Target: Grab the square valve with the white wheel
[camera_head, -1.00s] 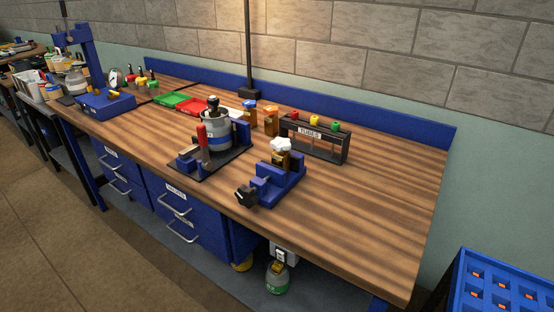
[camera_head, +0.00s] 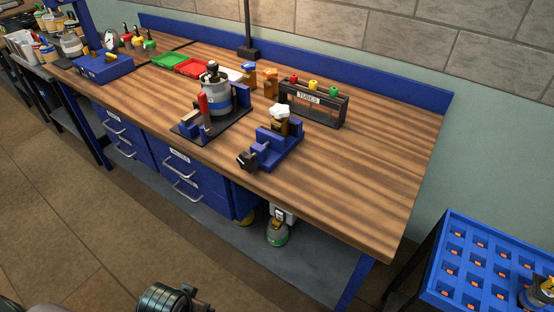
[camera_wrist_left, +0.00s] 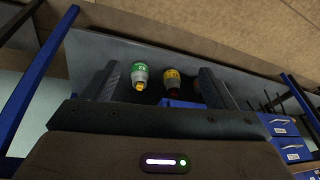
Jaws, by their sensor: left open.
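The valve with the white wheel (camera_head: 280,112) stands upright in a blue vise (camera_head: 275,148) near the front edge of the wooden bench. Its body below the wheel is brass-coloured. My left gripper (camera_wrist_left: 158,72) shows in the left wrist view with its two dark fingers apart and nothing held between them. Beyond them, well off, are a green-and-grey gas bottle (camera_wrist_left: 140,76) and a yellow-and-grey one (camera_wrist_left: 172,80) under the bench. The valve is not seen in the left wrist view.
A dark plate with a grey pot (camera_head: 215,95) and a red-handled clamp (camera_head: 204,110) sits left of the vise. The bench's right end is clear. A blue crate (camera_head: 455,262) stands at lower right.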

